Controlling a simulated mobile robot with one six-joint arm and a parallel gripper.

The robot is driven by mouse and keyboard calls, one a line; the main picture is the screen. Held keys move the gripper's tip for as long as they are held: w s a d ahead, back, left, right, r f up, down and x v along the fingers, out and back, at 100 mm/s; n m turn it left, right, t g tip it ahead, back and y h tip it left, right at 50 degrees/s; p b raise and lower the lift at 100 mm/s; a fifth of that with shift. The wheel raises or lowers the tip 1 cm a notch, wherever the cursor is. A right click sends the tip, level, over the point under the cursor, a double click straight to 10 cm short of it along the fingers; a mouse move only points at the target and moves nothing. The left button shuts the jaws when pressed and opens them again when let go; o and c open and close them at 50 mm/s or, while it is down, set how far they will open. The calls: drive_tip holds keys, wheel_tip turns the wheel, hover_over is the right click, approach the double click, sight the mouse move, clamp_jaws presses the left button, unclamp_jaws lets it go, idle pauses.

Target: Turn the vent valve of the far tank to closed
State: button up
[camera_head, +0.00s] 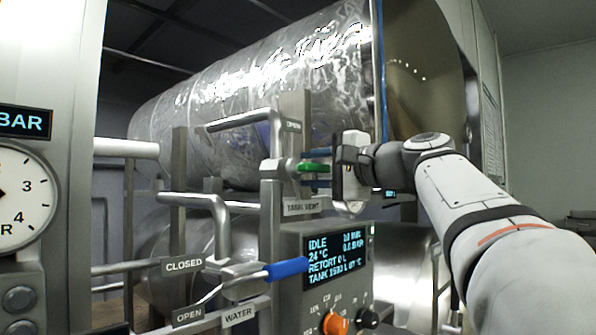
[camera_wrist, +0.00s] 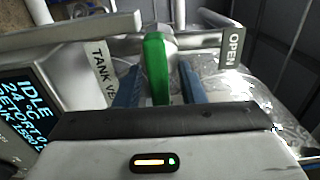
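The large foil-wrapped tank (camera_head: 255,85) lies behind the pipework. The vent valve's green handle (camera_head: 313,167) sticks out from a metal valve body (camera_head: 280,169) towards my gripper (camera_head: 317,168). An OPEN plate (camera_head: 293,126) stands above it and a TANK VENT plate (camera_head: 300,207) below. In the wrist view the green handle (camera_wrist: 157,70) lies between the two blue fingers of my gripper (camera_wrist: 160,88), with gaps showing on both sides. My gripper is open around the handle. No closed mark for this valve is in view.
A control box with a lit screen (camera_head: 337,258) and an orange knob (camera_head: 336,323) stands below my gripper. A blue-handled water valve (camera_head: 287,268) with CLOSED (camera_head: 184,265) and OPEN (camera_head: 188,315) plates is lower left. Steel pipes (camera_head: 237,121) and posts crowd the left. A pressure gauge (camera_head: 20,195) is far left.

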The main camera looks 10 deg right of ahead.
sight(325, 169)
drive_tip(key=b+v, duration=0.2)
drive_tip(key=v, duration=0.5)
drive_tip(key=shift+s+d, duration=0.1)
drive_tip(key=shift+s, duration=0.05)
idle(0.3)
